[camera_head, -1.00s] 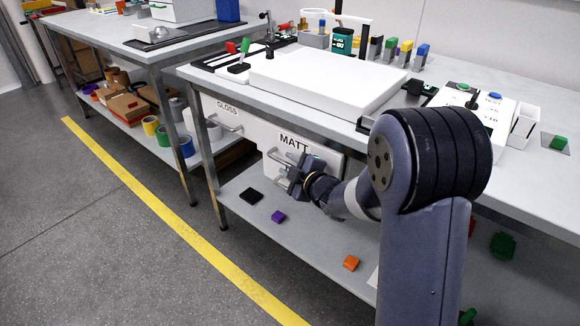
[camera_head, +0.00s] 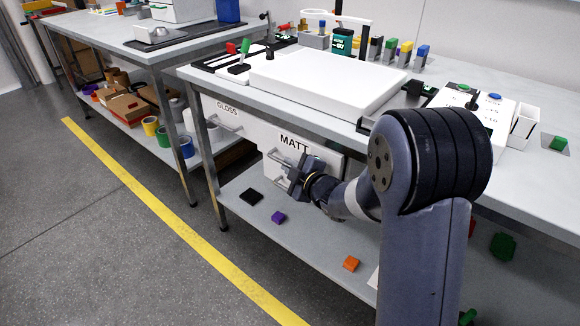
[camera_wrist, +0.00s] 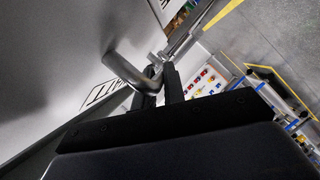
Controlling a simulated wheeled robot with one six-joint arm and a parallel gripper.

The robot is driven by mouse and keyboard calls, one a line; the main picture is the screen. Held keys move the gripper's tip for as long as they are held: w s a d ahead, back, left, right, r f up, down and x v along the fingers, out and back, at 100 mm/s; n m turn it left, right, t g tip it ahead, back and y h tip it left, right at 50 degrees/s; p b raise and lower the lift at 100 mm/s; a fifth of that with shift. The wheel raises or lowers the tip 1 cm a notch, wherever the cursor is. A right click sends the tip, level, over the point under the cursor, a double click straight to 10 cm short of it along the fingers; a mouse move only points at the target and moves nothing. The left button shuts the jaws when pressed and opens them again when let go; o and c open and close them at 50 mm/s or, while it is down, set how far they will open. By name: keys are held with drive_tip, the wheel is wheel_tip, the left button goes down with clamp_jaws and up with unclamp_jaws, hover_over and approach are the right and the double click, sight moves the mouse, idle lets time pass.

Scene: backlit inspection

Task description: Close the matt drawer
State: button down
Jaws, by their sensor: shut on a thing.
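The matt drawer (camera_head: 272,139) is the white front labelled MATT under the bench top, right of the gloss drawer (camera_head: 220,110). Its metal bar handle (camera_head: 280,157) runs across the front, and my gripper (camera_head: 296,172) is at the handle's right part. In the wrist view the handle (camera_wrist: 128,69) reaches between the dark fingers of my gripper (camera_wrist: 160,82), which are shut on it. The MATT label (camera_wrist: 103,92) shows partly there. My gripper hides part of the drawer front, and I cannot tell exactly how far the drawer stands out.
The bench (camera_head: 470,185) has a white light panel (camera_head: 325,80) on top. On its lower shelf (camera_head: 310,255) lie a black block (camera_head: 251,197), a purple block (camera_head: 279,217) and an orange block (camera_head: 351,263). The floor left of the bench is clear, with a yellow line (camera_head: 160,208).

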drive_tip(key=shift+w+d, duration=0.8)
drive_tip(key=shift+w, duration=0.15)
drive_tip(key=c, duration=1.5)
unclamp_jaws()
drive_tip(key=shift+w, duration=0.1)
drive_tip(key=p+v, duration=0.1)
drive_tip(key=v, duration=1)
drive_tip(key=shift+p, duration=0.35)
drive_tip(key=shift+w+a+f, duration=0.1)
drive_tip(key=shift+w+a, duration=0.05)
